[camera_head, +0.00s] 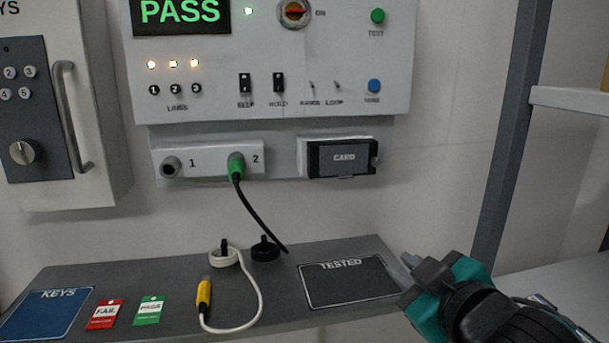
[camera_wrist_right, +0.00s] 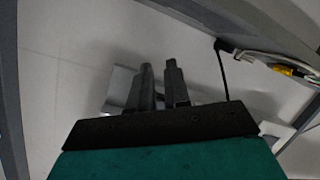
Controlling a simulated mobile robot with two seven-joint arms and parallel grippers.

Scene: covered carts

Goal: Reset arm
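My right gripper (camera_head: 403,268) is at the right end of the grey shelf, by the corner of the TESTED mat (camera_head: 348,284). It points left and holds nothing. In the right wrist view its two dark fingers (camera_wrist_right: 160,66) stand a little apart with an empty gap between them. My left gripper is in neither view.
The test panel (camera_head: 410,75) shows PASS, with a green plug (camera_head: 236,162) in socket 2. The shelf (camera_head: 200,262) holds a white cable with a yellow plug (camera_head: 204,292), red (camera_head: 104,314) and green (camera_head: 149,311) tags, and a KEYS mat (camera_head: 48,312). A grey post (camera_head: 508,130) stands at right.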

